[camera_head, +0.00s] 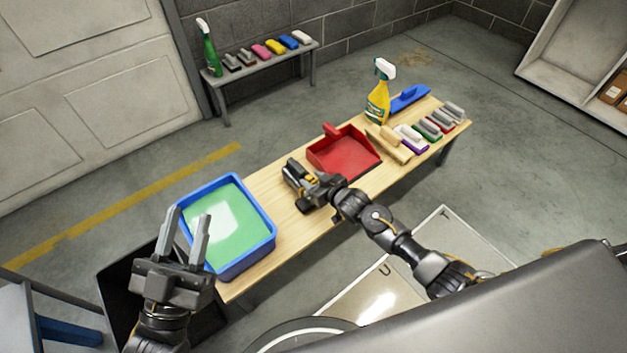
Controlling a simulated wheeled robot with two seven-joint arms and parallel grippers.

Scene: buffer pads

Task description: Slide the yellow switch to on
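No yellow switch can be clearly made out. A small dark and grey object with yellow parts (297,177) appears on the wooden table, left of the red dustpan. My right gripper (312,189) is low over the table at this object and partly hides it. I cannot tell whether its fingers are open or shut, or whether they touch the object. My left gripper (187,233) has two grey fingers pointing up and spread apart, with nothing between them. It is in front of the left part of the blue tub.
The blue tub (268,245) with green contents stands on the table's (292,225) left end. The red dustpan (345,150), a yellow spray bottle (378,103) and several brushes (430,128) are further right. A back bench (270,60) holds more items.

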